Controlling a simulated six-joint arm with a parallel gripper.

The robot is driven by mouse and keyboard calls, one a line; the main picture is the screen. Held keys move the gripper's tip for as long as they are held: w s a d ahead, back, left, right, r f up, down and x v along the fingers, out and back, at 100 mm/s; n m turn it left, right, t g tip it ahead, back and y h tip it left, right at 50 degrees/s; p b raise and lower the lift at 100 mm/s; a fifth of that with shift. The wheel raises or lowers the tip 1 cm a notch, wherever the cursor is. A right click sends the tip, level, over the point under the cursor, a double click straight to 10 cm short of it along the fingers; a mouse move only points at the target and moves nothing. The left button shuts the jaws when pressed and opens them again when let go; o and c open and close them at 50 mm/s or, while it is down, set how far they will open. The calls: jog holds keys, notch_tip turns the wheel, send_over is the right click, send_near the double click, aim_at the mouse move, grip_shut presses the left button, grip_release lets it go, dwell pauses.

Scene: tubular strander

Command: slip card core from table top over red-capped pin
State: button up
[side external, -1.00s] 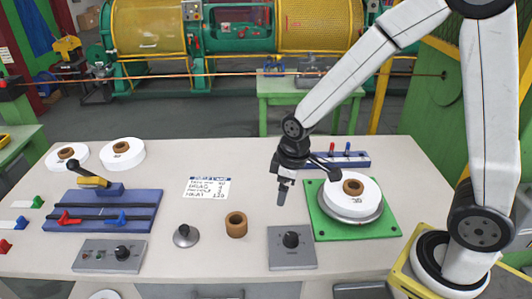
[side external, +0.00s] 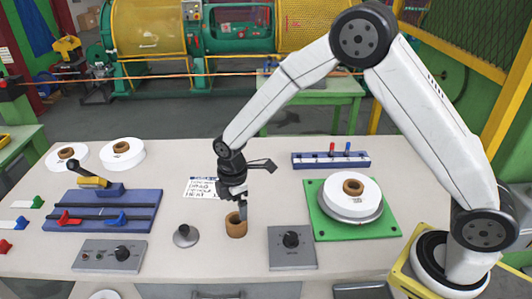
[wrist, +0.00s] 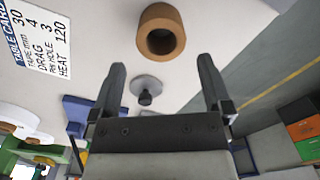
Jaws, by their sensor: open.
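The card core (side external: 236,228), a short brown tube, stands upright on the table top. In the wrist view the core (wrist: 161,14) lies beyond my open fingertips, its hollow end facing the camera. My gripper (side external: 241,206) is open and empty, fingers pointing down close over the core in the side view; I cannot tell whether they touch it. Both fingers also show in the wrist view (wrist: 162,80).
A grey knobbed disc (side external: 186,236) is left of the core and a grey dial box (side external: 291,254) is right of it. A white roll (side external: 338,194) sits on a green plate (side external: 388,225). A blue fixture (side external: 140,198) is at left. The written card (side external: 202,189) lies behind the core.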

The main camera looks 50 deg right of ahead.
aim_at(236, 223)
jog(key=shift+f, duration=1.1)
jog(key=shift+a+f, duration=0.2)
jog(key=shift+f, duration=2.4)
jog(key=c, duration=1)
